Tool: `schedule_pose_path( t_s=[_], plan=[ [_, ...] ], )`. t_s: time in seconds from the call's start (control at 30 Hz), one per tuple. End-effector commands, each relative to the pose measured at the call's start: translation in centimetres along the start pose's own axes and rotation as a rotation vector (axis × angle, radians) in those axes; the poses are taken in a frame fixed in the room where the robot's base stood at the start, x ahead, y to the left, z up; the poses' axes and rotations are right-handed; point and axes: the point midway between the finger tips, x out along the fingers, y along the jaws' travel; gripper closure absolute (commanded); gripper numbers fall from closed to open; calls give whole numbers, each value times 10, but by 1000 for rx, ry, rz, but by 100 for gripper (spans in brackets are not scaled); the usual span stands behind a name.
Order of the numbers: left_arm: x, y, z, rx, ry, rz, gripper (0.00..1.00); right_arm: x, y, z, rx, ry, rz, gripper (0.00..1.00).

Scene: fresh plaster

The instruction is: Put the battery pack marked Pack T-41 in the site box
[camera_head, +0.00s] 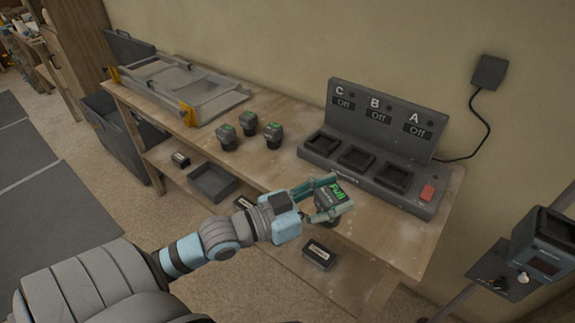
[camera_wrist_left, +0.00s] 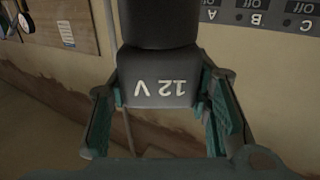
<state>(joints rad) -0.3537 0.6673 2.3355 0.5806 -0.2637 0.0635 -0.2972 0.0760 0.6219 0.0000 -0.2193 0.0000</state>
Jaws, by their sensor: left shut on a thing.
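My left gripper (camera_head: 322,199) is shut on a dark battery pack (camera_head: 331,200) with a green "FULL" display, held above the front of the workbench. In the left wrist view the pack (camera_wrist_left: 160,88) sits between the fingers and shows "12 V" upside down. No T-41 marking is readable. Three similar packs with green tops, a left one (camera_head: 227,140), a middle one (camera_head: 248,122) and a right one (camera_head: 273,135), stand on the bench. A large dark box (camera_head: 112,125) with a raised lid, possibly the site box, stands at the bench's left end. My right gripper is out of view.
A charger (camera_head: 376,165) with empty bays A, B and C, all reading "Off", stands at the bench's right. A grey metal frame (camera_head: 180,85) lies at the left. The lower shelf holds an open tray (camera_head: 212,183) and small dark blocks. A dark device (camera_head: 540,250) stands at far right.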

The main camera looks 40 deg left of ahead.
Motion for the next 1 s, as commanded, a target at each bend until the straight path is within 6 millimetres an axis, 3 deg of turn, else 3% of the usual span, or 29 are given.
schedule_pose_path(
  t_s=[0.07,0.17,0.3,0.4,0.5,0.57,0.67,0.9,1.0],
  plan=[
    [18,-37,9,9,6,-60,95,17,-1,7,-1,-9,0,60],
    [39,-95,2,14,9,-167,95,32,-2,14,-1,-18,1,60],
    [54,-171,-24,11,8,-326,96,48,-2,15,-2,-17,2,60],
    [56,-208,-44,6,6,-408,95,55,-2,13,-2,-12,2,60],
    [56,-226,-54,2,2,-452,95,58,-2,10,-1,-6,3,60],
    [56,-231,-51,1,0,-463,95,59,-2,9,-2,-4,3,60],
    [56,-231,-25,-2,-4,-465,95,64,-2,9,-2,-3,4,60],
    [56,-230,67,-4,-3,-463,95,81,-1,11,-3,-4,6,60],
    [57,-230,90,-1,-1,-462,95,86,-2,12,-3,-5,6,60]
  ],
)
